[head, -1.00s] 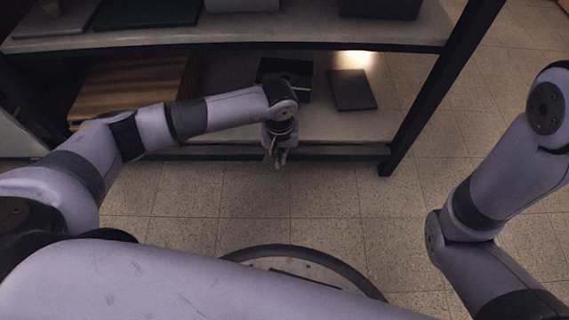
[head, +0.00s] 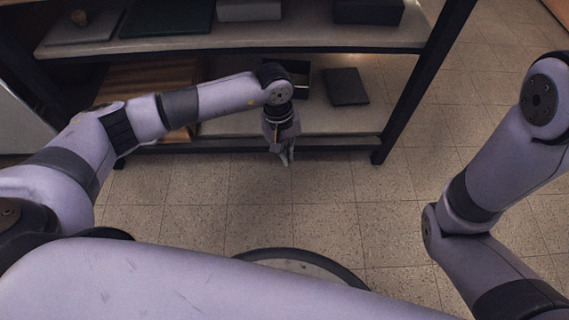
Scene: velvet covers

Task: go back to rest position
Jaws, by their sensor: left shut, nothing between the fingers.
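My left gripper (head: 286,160) points down in front of the lower shelf's front edge, over the floor. It is shut with nothing held. My left arm comes in from the left and hides part of the lower shelf. My right arm shows at the right edge, bent, but its gripper is out of the picture.
A dark-framed shelf unit (head: 408,110) stands ahead. Its lower board holds a wooden box (head: 135,75), a dark open box (head: 301,80) and a dark flat square (head: 346,86). Several boxes and flat things stand on the upper board (head: 300,38). The tiled floor (head: 330,210) is clear.

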